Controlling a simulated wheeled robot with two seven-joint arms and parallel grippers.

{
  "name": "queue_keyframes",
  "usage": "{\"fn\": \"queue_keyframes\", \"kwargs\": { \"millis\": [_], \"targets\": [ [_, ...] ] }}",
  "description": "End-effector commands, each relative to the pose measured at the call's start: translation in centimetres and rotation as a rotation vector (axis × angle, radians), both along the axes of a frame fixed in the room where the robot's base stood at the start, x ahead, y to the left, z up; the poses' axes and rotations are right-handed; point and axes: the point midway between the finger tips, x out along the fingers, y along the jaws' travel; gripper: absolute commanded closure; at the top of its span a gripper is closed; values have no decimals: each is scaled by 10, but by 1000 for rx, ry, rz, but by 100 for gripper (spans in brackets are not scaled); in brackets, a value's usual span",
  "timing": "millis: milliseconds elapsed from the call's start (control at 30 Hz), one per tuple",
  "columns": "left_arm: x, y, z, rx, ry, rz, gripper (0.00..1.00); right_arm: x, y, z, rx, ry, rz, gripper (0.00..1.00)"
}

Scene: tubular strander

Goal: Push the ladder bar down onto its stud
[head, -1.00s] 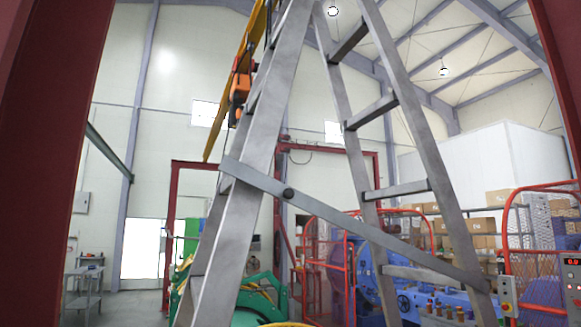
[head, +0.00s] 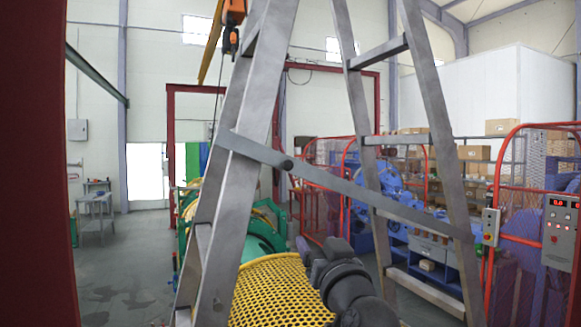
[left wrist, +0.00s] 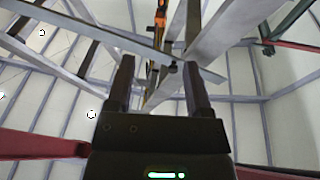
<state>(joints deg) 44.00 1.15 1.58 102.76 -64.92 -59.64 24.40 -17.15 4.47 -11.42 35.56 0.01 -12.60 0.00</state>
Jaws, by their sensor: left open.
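The ladder bar (head: 350,190) is a flat grey bar slanting down to the right across the legs of a grey metal A-frame ladder (head: 239,190). A dark round knob (head: 287,165) shows on the bar; I cannot tell whether this is the stud. My left gripper (head: 312,256) is below the bar and the knob, in front of the yellow mesh. In the left wrist view, the bar (left wrist: 90,35) crosses beyond the open, empty fingers (left wrist: 158,72), and the knob (left wrist: 172,66) shows between them. My right gripper is not in view.
A yellow mesh guard (head: 275,290) lies behind and below my left gripper. An orange hoist (head: 232,22) hangs at the upper left. Red-framed fences (head: 500,190) and blue machinery (head: 395,195) stand at right. Open floor (head: 120,265) lies at left.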

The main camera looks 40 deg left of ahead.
Motion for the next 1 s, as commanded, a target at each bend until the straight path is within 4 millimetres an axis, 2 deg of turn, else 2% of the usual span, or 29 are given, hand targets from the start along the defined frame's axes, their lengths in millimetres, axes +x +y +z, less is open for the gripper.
{"fn": "queue_keyframes", "kwargs": {
  "millis": [33, 100, 200, 267, 400, 600, 733, 967, 1000],
  "targets": [
    [-3, 3, 34, 33, -73, 35, 34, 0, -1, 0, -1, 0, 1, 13],
    [-8, 5, 65, 72, -141, 73, 34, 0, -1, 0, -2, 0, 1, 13],
    [-10, 9, 86, 97, -177, 96, 34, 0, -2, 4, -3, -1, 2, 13],
    [-7, 16, 93, 99, -179, 100, 34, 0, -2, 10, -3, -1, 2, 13],
    [7, 45, 109, 100, -175, 102, 34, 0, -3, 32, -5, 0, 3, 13],
    [25, 77, 122, 97, -175, 98, 34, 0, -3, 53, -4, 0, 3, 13],
    [29, 86, 122, 96, -176, 96, 34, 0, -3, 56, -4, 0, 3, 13],
    [30, 87, 121, 95, -177, 96, 34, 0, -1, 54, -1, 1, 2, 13],
    [30, 87, 121, 95, -177, 96, 40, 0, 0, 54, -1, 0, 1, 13]
  ]
}}
